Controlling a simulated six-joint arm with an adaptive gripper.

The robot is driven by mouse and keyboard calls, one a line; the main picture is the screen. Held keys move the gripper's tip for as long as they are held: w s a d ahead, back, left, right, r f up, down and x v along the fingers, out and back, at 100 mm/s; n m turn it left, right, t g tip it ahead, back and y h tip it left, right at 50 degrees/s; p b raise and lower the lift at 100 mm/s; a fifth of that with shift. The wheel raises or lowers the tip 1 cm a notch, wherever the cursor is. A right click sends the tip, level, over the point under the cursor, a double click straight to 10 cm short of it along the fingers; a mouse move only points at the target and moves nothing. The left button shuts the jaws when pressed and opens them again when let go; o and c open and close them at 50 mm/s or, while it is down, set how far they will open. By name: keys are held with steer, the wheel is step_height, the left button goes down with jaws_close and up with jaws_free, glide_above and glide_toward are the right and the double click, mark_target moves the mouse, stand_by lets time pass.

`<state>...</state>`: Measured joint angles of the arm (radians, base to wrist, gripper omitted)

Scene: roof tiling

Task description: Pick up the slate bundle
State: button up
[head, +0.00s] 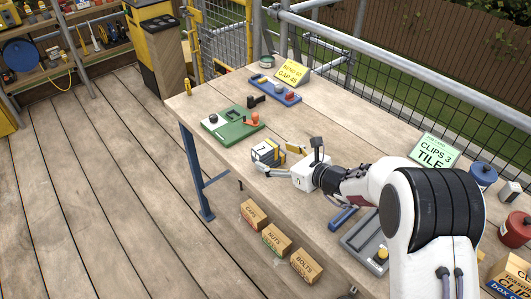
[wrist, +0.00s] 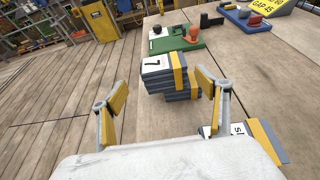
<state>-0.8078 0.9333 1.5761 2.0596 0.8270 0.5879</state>
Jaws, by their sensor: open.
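The slate bundle (head: 267,153) is a small dark grey stack with a yellow band and a white label, lying near the front edge of the wooden table. In the wrist view the bundle (wrist: 163,77) shows a white label marked 7 on top, just ahead of and between the fingers. My gripper (head: 276,160) is right beside it. In the wrist view my gripper (wrist: 158,98) is open, with yellow-padded fingers apart on either side of the view and nothing held between them. I cannot tell whether a finger touches the bundle.
A green board (head: 233,128) with a red knob stands beyond the bundle, and a blue tray (head: 274,90) lies farther back. A grey slate with a yellow edge (wrist: 268,142) lies right of my gripper.

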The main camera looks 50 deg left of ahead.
mark_target(271, 152)
steer(key=shift+a+f, duration=0.2)
steer(key=shift+a, duration=0.25)
steer(key=shift+a, duration=0.2)
steer(key=shift+w+x, duration=0.15)
steer(key=shift+x, duration=0.6)
steer(key=shift+w+x, duration=0.15)
steer(key=shift+x, duration=1.5)
steer(key=shift+r, duration=0.1)
steer(key=shift+a, duration=0.1)
steer(key=c, duration=1.6)
steer(key=shift+r, duration=0.2)
steer(key=shift+r, duration=4.9)
